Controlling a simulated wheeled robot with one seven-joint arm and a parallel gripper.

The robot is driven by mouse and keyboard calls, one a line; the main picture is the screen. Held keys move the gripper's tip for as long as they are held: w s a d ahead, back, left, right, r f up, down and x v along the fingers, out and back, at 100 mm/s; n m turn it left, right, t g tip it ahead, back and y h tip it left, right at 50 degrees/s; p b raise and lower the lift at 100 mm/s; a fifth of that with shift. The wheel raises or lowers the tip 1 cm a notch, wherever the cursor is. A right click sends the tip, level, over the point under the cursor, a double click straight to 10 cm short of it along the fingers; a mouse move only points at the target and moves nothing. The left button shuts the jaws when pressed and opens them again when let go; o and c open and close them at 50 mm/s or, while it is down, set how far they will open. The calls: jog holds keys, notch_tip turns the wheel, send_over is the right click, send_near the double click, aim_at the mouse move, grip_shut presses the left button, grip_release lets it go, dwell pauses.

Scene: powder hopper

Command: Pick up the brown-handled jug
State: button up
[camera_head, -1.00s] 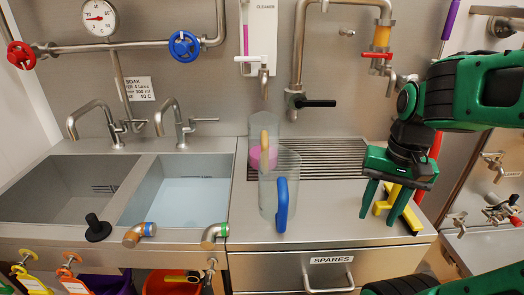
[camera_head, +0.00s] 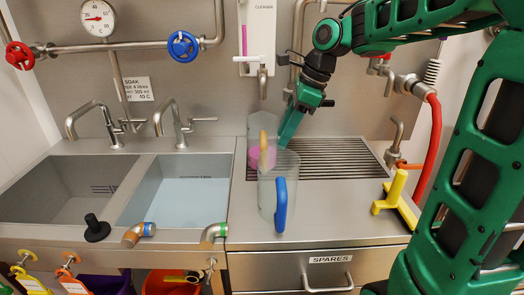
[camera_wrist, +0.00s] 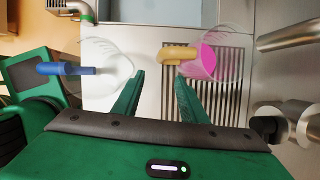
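The brown-handled jug (camera_head: 263,158) is clear with pink liquid in it. It stands upright by the left end of the drain grille, partly behind the clear blue-handled jug (camera_head: 281,205) in the head view. In the wrist view the brown-handled jug (camera_wrist: 208,62) is at upper right, its tan handle pointing left. My gripper (camera_head: 285,141) is just right of and beside the jug in the head view. In the wrist view my gripper (camera_wrist: 159,77) is open and empty, with the handle just beyond its fingertips, nearer the right finger. Contact does not show.
The blue-handled jug (camera_wrist: 68,69) is at left in the wrist view. The cleaner dispenser (camera_head: 263,70) hangs above the brown-handled jug. Sinks (camera_head: 185,192) lie to the left. A yellow object (camera_head: 396,190) stands on the right counter. The grille (camera_head: 335,158) has free room.

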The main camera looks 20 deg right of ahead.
aim_at(263, 147)
jog(key=shift+m, duration=0.5)
jog(key=x, duration=0.3)
jog(key=a+x, duration=0.1)
jog(key=x, duration=0.7)
jog(key=shift+w+a+r, duration=0.3)
jog(key=shift+w+r, duration=0.1)
grip_shut()
